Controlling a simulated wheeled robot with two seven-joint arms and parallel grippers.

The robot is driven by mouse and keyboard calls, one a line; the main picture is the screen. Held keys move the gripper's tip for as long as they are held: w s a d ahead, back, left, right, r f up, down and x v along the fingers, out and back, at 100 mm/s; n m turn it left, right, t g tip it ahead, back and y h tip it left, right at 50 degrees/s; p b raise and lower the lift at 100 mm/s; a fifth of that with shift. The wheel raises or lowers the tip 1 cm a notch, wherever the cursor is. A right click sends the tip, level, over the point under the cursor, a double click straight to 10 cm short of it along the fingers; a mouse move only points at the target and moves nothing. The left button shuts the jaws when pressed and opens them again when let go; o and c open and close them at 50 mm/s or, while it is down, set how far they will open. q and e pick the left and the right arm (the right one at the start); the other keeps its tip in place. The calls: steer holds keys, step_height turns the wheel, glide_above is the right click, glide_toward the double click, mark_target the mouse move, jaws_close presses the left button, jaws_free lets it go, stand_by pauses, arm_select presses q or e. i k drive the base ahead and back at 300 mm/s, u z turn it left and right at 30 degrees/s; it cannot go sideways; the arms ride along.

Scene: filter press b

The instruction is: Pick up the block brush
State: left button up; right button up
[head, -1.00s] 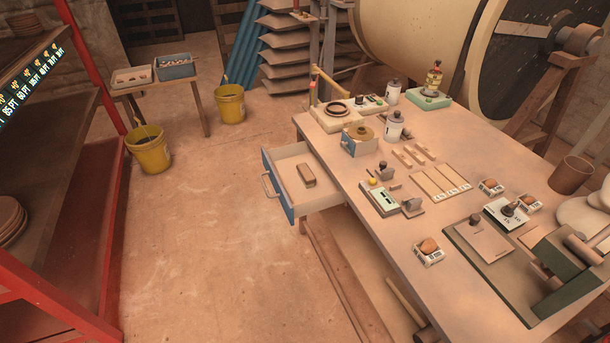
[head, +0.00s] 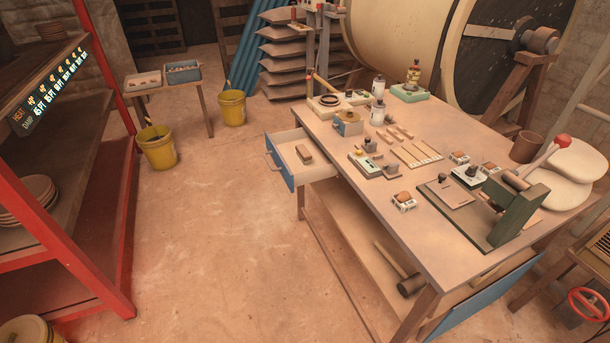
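A small brown block (head: 304,154), which looks like the block brush, lies in the open drawer (head: 322,168) at the left end of the workbench. The drawer has a blue front and a pale inside. The block lies flat with clear room around it, and nothing touches it. Neither of my grippers shows in the head view.
The workbench (head: 405,228) carries several tools, jars, small blocks and a green press (head: 515,210). A mallet (head: 408,283) lies on its lower shelf. A red rack (head: 90,200) stands at left. Yellow buckets (head: 158,150) stand behind. The floor (head: 210,240) between is clear.

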mark_target(304, 155)
steer(key=k, duration=0.5)
steer(key=u, duration=1)
steer(key=i, duration=0.85)
steer(key=u, duration=0.65)
steer(key=i, duration=0.95)
steer(key=z, duration=0.65)
steer(key=i, duration=0.8)
steer(key=z, duration=0.95)
